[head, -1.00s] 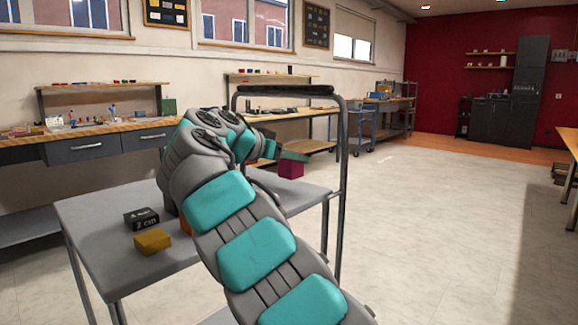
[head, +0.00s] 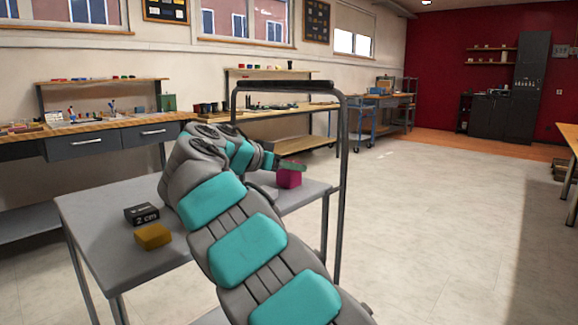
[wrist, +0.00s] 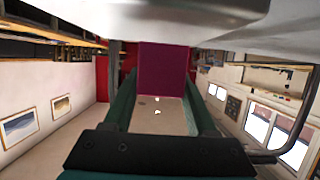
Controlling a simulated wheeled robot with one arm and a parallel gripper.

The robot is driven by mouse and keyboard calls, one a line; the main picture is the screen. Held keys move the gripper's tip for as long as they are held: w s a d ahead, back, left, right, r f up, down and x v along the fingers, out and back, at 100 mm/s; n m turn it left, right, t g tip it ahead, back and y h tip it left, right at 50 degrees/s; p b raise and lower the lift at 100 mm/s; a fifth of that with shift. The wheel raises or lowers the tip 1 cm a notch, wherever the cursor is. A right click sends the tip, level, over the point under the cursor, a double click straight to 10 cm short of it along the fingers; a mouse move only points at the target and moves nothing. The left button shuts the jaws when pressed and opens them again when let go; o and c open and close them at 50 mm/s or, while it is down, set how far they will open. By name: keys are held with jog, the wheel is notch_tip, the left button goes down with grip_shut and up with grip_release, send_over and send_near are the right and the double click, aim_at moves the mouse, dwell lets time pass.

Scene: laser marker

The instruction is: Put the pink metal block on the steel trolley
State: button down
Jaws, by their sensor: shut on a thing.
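The pink metal block (head: 289,180) is at the far right part of the steel trolley's grey top (head: 95,212). My gripper (head: 283,167) is shut on the block from the far side of my arm. In the wrist view the pink block (wrist: 163,68) sits between the two green fingers (wrist: 162,80), with the grey trolley surface (wrist: 215,15) right beside its end. I cannot tell whether the block touches the top or hangs just above it.
A black box (head: 141,214) marked "2 cm" and a yellow block (head: 152,236) lie on the trolley's left part. The trolley's tall handle (head: 342,150) rises at the right. Workbenches (head: 110,130) line the wall behind.

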jog(key=shift+f, duration=0.1)
jog(key=shift+c, duration=1)
grip_release()
jog(key=shift+r, duration=0.2)
jog(key=v, duration=1.2)
